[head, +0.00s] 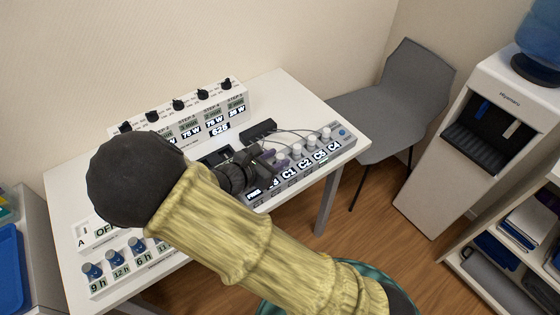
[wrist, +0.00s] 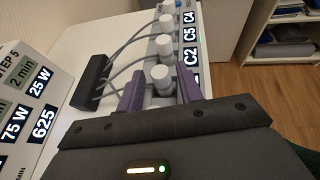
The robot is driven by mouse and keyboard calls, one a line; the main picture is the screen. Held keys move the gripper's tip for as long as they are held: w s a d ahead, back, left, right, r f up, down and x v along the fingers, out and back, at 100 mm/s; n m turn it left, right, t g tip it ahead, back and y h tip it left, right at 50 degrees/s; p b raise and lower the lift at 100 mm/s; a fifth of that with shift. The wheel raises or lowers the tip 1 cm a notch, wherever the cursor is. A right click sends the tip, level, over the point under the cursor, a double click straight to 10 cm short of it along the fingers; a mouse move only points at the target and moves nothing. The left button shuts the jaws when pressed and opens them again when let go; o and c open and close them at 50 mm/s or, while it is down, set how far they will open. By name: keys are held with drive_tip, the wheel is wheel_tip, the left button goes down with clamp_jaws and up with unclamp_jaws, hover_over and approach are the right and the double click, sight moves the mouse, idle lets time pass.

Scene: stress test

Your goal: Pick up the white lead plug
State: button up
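Several white lead plugs stand in a row on a grey socket strip (head: 344,135) with labels such as C2 and C4. In the wrist view, the nearest white plug (wrist: 160,77) stands upright between the purple fingers of my gripper (wrist: 160,90). The fingers are apart, with a narrow gap visible on each side of the plug. Its lower part is partly hidden. Farther white plugs (wrist: 164,45) stand beyond it, with grey leads running left to a black block (wrist: 92,82). In the head view, my gripper (head: 274,160) is low over the strip, and my arm hides part of it.
A white dial box (head: 180,113) stands at the back of the white table (head: 285,92). A panel of blue-topped knobs (head: 115,262) lies at the front left. A grey chair (head: 400,85) and a water dispenser (head: 480,120) are to the right.

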clamp_jaws()
wheel_tip(320, 180, up, 10)
drive_tip(key=p, duration=0.1)
idle(0.5)
